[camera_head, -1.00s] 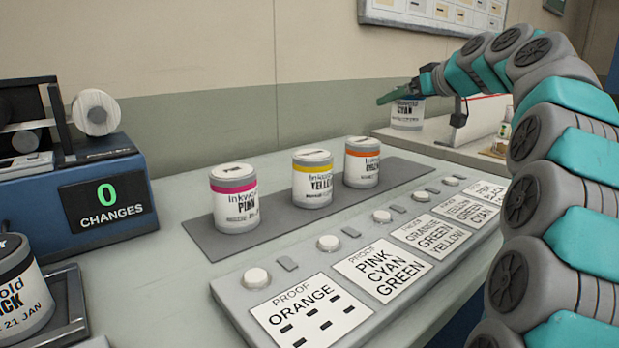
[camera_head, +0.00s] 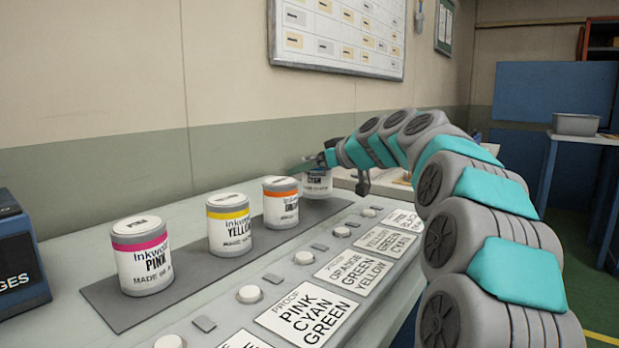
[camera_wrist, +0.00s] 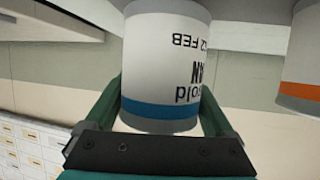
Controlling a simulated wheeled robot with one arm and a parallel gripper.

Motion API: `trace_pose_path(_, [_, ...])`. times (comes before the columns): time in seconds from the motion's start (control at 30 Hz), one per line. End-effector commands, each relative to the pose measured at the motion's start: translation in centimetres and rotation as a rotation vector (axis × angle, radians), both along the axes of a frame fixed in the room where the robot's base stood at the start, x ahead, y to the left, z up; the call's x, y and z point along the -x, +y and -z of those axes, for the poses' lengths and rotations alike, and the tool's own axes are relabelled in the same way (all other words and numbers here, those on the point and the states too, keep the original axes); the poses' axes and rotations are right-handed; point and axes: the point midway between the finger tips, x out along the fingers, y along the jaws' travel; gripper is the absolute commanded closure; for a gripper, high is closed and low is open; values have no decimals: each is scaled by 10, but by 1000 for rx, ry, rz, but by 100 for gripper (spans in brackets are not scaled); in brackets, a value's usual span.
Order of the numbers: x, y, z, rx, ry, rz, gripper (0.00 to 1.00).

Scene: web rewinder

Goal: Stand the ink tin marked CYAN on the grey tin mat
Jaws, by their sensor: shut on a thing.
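The CYAN tin (camera_head: 317,184) is white with a grey lid and hangs in my gripper (camera_head: 322,160) at the far right end of the grey mat (camera_head: 193,276). I cannot tell whether its base touches the mat. In the wrist view the tin (camera_wrist: 165,60) appears upside down, with a blue band and part of its lettering between the two green fingers. My gripper is shut on it. On the mat stand the PINK tin (camera_head: 143,262), the YELLOW tin (camera_head: 229,230) and an orange-banded tin (camera_head: 281,207), which is nearest the CYAN tin.
A sloping panel with buttons and proof cards (camera_head: 313,312) runs along the front of the mat. A blue machine (camera_head: 17,255) stands at the left edge. A wall board (camera_head: 338,35) hangs behind. A grey bin (camera_head: 576,124) stands on a table at far right.

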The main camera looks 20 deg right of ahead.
Motion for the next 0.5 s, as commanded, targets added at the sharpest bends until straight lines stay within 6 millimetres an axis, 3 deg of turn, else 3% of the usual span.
trace_pose_path(0.17, [0, 1, 20, -2, 4, -2, 100])
trace_pose_path(0.5, [0, 0, 22, 0, 0, -1, 100])
